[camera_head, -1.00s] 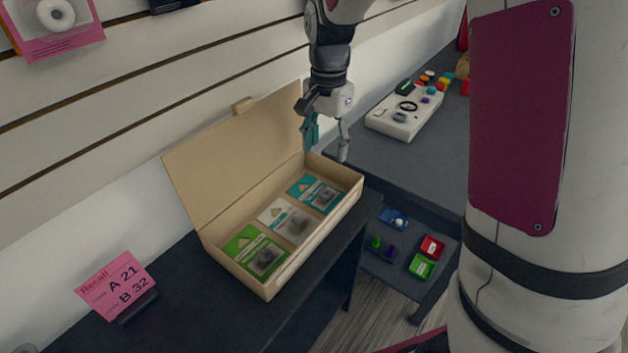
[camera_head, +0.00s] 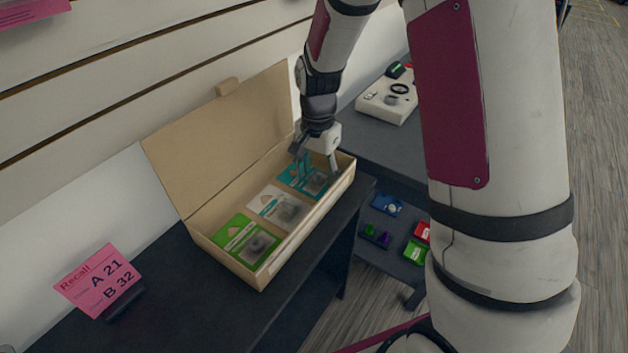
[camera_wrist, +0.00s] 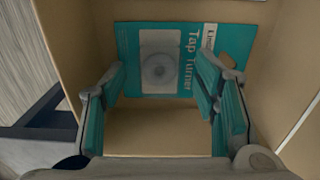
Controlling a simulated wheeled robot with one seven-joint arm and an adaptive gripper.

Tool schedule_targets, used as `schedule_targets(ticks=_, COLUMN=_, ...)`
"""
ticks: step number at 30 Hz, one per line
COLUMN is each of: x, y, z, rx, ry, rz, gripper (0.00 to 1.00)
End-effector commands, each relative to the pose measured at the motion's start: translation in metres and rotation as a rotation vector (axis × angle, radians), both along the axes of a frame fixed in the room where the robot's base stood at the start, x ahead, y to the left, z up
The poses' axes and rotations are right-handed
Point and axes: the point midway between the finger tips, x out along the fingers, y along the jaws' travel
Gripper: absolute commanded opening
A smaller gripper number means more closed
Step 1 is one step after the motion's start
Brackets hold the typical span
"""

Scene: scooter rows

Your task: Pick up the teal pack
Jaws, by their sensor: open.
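The teal pack (camera_head: 298,180) lies flat in the far right end of an open cardboard box (camera_head: 210,246). In the wrist view the teal pack (camera_wrist: 126,42) reads "Tap Turner" and has a clear window with a round grey item. My gripper (camera_head: 318,174) is open and pointed down over this end of the box. In the wrist view the teal-padded fingers of my gripper (camera_wrist: 162,98) stand apart, with bare box floor between them and the pack just beyond. The frames do not show clearly whether a finger touches the pack.
A white pack (camera_head: 268,203) and a green pack (camera_head: 236,236) lie beside it in the box. The box's lid (camera_head: 215,140) stands open against the wall. A pink recall sign (camera_head: 98,280) stands at left. A white tray (camera_head: 388,98) sits on the dark counter behind.

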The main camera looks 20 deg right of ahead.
Motion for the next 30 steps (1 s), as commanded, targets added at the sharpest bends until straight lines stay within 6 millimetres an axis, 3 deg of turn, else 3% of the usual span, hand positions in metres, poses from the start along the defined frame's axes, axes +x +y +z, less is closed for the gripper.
schedule_targets(ticks=9, x=0.000, y=0.000, z=-0.005, rx=0.001, ry=-0.001, rz=0.000, gripper=0.55)
schedule_targets(ticks=16, x=0.000, y=0.000, z=-0.005, rx=0.000, ry=0.000, rz=0.000, gripper=0.03)
schedule_targets(ticks=26, x=0.000, y=0.000, z=-0.003, rx=0.000, ry=-0.001, rz=0.000, gripper=0.03)
schedule_targets(ticks=30, x=0.000, y=0.000, z=0.014, rx=0.000, ry=-0.004, rz=0.000, gripper=0.03)
